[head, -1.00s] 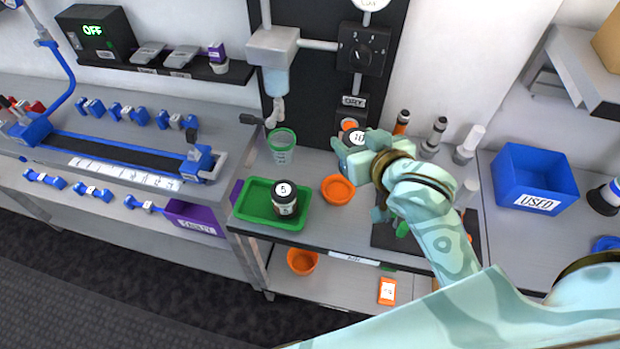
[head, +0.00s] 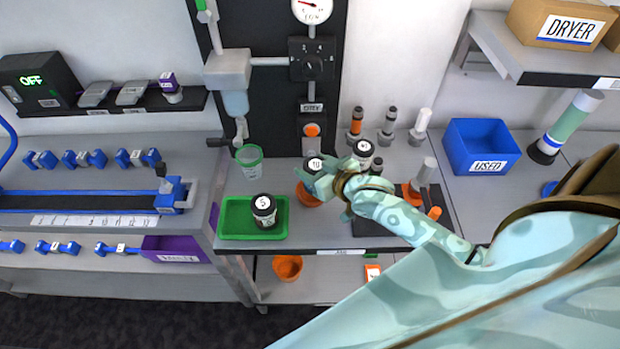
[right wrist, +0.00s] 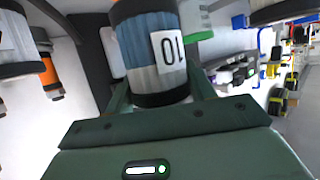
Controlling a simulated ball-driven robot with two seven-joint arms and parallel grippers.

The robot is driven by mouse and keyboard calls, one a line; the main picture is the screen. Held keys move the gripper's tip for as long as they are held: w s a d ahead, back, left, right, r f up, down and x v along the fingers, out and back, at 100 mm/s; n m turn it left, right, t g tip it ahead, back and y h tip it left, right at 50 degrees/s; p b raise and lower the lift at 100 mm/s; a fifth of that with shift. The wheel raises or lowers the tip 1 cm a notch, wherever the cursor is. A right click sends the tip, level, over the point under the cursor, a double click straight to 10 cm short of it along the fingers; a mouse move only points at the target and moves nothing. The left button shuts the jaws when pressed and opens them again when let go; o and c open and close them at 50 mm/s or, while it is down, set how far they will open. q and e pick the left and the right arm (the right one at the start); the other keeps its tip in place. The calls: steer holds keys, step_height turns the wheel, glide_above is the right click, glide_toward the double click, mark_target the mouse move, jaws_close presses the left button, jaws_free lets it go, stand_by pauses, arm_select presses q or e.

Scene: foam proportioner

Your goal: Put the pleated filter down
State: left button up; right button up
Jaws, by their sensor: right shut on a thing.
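The pleated filter marked 10 (head: 313,164) is in my right gripper (head: 322,182). In the right wrist view the filter (right wrist: 155,60) shows pleats in blue and white and a black end band, between the two fingers. In the head view it is over or at the back rim of an orange bowl (head: 306,197) on the bench; I cannot tell whether it touches the bowl. Another filter marked 5 (head: 264,211) stands in the green tray (head: 231,233) to the left. My left gripper is out of view.
A green-rimmed cup (head: 249,165) stands behind the tray. A dark-topped canister with a white label (head: 363,149) stands just behind my right gripper. Several nozzles (head: 388,125) stand farther back. A blue USED bin (head: 482,146) is on the right. A second orange bowl (head: 287,267) sits on the lower shelf.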

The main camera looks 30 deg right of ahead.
steer(key=shift+w+f, duration=0.5)
steer(key=shift+f, duration=0.1)
steer(key=shift+w+a+f+b, duration=0.15)
steer(key=shift+f+b, duration=0.55)
steer(key=shift+f, duration=0.95)
steer(key=shift+f, duration=0.1)
steer(key=shift+f, duration=0.15)
steer(key=o, duration=1)
steer(key=shift+r, duration=0.25)
steer(key=p+v, duration=0.2)
steer(key=v, duration=1)
